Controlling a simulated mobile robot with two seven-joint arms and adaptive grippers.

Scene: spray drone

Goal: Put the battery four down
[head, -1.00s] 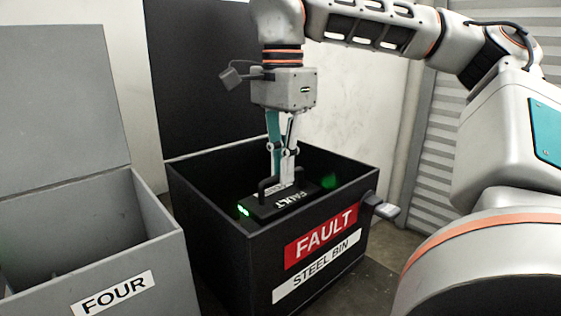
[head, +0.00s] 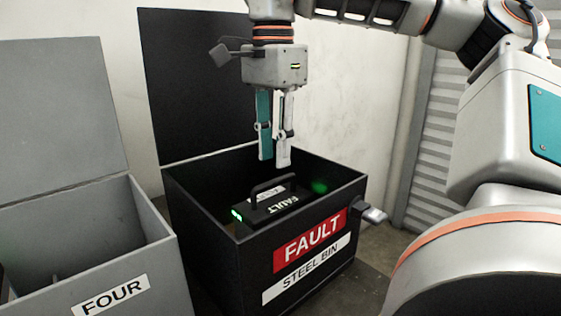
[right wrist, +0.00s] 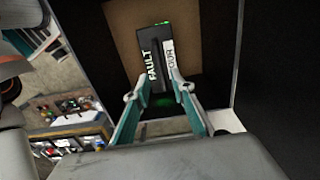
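The battery (head: 272,205), a black block with a handle on top, a green light and white FAULT lettering, lies inside the black bin labelled FAULT STEEL BIN (head: 345,262). In the right wrist view the battery (right wrist: 157,72) also bears a white label that seems to read FOUR. My right gripper (head: 273,162) is above the battery, pointing down, with a clear gap over the handle. Its fingers (right wrist: 157,90) are apart and empty in the right wrist view. My left gripper is not in view.
A grey bin labelled FOUR (head: 125,268) stands open at the left, its inside mostly hidden. The black bin's raised lid (head: 195,85) stands behind it. A ribbed shutter (head: 425,150) is at the right. The right wrist view shows a cluttered bench (right wrist: 75,130).

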